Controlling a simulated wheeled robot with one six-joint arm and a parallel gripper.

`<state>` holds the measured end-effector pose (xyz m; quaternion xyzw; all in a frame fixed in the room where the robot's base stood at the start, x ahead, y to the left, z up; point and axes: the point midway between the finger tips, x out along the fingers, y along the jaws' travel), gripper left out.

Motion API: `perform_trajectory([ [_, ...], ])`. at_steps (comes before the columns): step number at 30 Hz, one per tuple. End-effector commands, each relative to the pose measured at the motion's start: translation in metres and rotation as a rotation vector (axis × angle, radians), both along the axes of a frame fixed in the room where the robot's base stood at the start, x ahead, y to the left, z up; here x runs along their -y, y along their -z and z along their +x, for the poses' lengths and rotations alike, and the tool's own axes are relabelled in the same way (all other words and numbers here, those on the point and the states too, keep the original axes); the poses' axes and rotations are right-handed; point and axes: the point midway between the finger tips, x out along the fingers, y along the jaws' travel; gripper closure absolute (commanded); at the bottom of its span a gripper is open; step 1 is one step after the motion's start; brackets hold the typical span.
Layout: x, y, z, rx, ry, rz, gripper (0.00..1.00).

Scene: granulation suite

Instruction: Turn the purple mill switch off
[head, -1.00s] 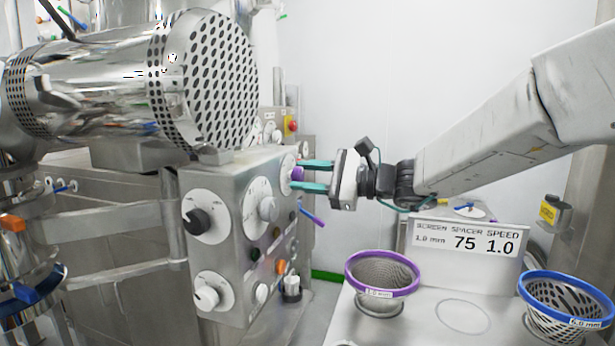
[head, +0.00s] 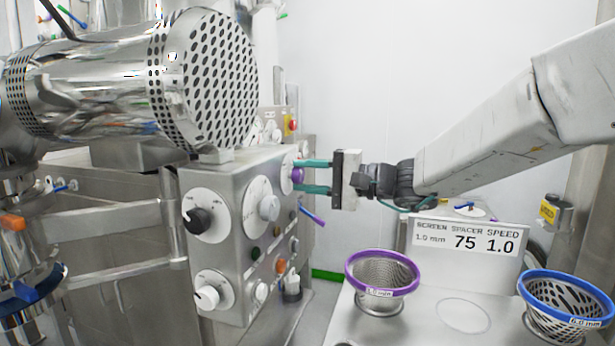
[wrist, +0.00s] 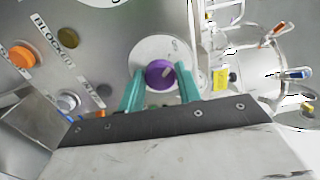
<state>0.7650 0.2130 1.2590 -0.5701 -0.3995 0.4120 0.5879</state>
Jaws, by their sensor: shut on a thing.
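The purple mill switch (head: 297,175) is a round knob on a white dial plate, on the side of the grey control panel (head: 230,250). In the wrist view the purple knob (wrist: 160,75) sits between my teal fingertips, with a pale mark on its upper right. My gripper (head: 300,176) reaches in from the right and is shut on the knob, one finger on each side. It also shows in the wrist view (wrist: 160,85). The dial's lettering is too small to read.
Other knobs, a black one (head: 198,220) and a white one (head: 207,297), and several coloured buttons are on the same panel. A perforated steel drum (head: 215,80) overhangs it. Purple-rimmed (head: 415,286) and blue-rimmed (head: 540,312) screens stand at lower right.

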Motion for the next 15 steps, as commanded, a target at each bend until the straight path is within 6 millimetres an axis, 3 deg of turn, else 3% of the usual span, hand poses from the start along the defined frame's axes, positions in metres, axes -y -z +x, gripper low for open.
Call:
perform_trajectory([
  [15, 0.0002, 0.0008, 0.0, 0.044, 0.0, -0.017, 0.89],
])
